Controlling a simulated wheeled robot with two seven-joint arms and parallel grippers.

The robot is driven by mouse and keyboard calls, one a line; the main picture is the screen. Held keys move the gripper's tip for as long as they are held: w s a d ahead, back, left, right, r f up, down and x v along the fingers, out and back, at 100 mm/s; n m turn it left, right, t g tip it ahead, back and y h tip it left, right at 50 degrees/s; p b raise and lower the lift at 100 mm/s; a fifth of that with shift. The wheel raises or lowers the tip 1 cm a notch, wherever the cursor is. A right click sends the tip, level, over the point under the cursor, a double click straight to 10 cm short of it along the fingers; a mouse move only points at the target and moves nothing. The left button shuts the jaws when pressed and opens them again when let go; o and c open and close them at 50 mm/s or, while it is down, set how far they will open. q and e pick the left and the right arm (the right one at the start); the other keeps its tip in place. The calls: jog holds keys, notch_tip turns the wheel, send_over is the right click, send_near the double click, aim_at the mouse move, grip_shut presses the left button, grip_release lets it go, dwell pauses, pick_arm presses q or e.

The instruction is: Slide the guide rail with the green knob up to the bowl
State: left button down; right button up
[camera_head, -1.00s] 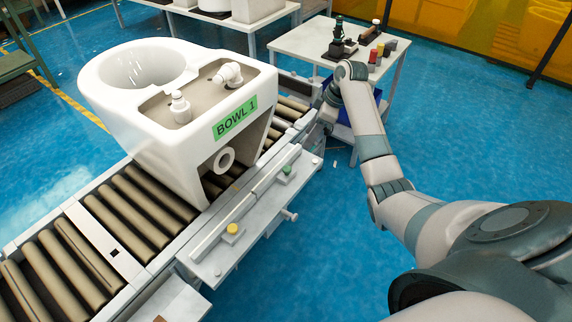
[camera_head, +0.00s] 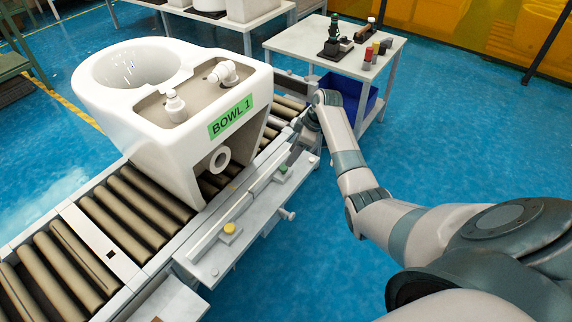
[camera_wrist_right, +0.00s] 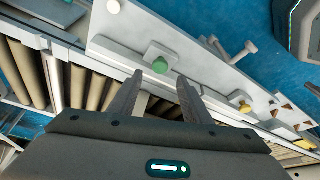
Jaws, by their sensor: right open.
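The white toilet bowl (camera_head: 185,150), labelled BOWL 1, stands upright on the roller conveyor in the head view. Along the conveyor's near side, a pale plate carries a long guide rail (camera_head: 262,184) with a green knob (camera_head: 283,168) toward its far end. The green knob also shows in the right wrist view (camera_wrist_right: 160,66). My right gripper (camera_head: 303,137) is above the far end of the rail, partly hidden by its own arm. In the right wrist view its open, empty fingers (camera_wrist_right: 160,82) point toward the green knob, apart from it. My left gripper is out of view.
A yellow knob (camera_head: 230,228) sits on the plate nearer me. Conveyor rollers (camera_head: 125,215) run below the bowl. A white table (camera_head: 290,42) with small parts and a blue bin (camera_head: 345,95) stand behind my right arm. The blue floor at right is clear.

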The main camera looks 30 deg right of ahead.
aim_at(283, 167)
jog(key=x, duration=0.5)
jog(key=shift+f+b, duration=0.2)
jog(key=shift+b, duration=0.1)
jog(key=shift+w+a+f, duration=0.15)
jog(key=shift+f, duration=0.3)
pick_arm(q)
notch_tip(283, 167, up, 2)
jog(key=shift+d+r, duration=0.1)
pick_arm(e)
jog(key=shift+f, duration=0.1)
grip_shut()
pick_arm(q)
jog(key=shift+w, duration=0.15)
pick_arm(e)
jog(key=shift+w+a, duration=0.1)
